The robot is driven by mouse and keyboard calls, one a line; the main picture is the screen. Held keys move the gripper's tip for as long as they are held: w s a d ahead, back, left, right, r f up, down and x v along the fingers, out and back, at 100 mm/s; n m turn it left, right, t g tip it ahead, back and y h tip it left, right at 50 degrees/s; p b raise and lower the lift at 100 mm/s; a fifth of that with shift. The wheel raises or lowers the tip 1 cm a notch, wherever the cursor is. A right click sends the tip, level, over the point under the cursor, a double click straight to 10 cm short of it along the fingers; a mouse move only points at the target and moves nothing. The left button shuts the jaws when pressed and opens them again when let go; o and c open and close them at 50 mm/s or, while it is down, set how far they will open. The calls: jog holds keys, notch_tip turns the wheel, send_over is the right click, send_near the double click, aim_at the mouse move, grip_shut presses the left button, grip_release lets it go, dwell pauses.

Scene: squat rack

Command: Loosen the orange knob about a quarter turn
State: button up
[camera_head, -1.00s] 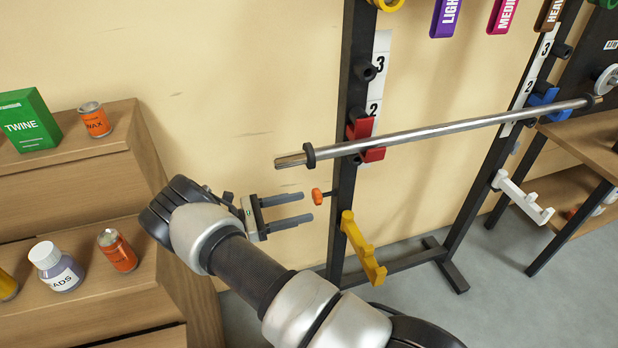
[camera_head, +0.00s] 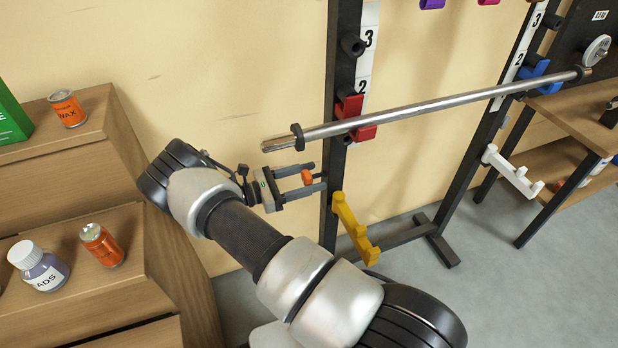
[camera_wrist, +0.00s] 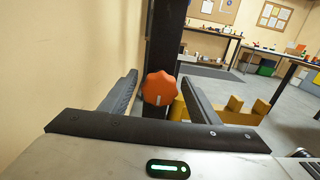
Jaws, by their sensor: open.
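The orange knob (camera_head: 307,177) sticks out from the left side of the dark rack upright (camera_head: 336,120), below the red hook. My gripper (camera_head: 307,178) is open, with one finger above the knob and one below it in the head view. In the wrist view the lobed knob (camera_wrist: 159,89) shows face-on between my two fingers (camera_wrist: 160,92), with a pale mark low on its face. I cannot tell how deep the knob lies between the fingers.
A steel bar (camera_head: 420,107) rests on the red hook (camera_head: 350,106) and blue hook (camera_head: 536,70), just above my gripper. A yellow hook (camera_head: 352,228) is below on the same upright. Wooden shelves (camera_head: 180,255) with cans and a bottle stand left. The wall is close behind.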

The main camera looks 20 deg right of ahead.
jog(key=c, duration=1.1)
jog(key=shift+o, duration=0.2)
jog(key=n, duration=0.4)
jog(key=shift+n+b, duration=0.3)
jog(key=shift+b, duration=0.05)
jog(key=n, duration=0.4)
jog(key=shift+f+n, duration=0.1)
jog(key=shift+n, duration=0.2)
jog(key=n, duration=0.4)
jog(key=shift+n, duration=2.2)
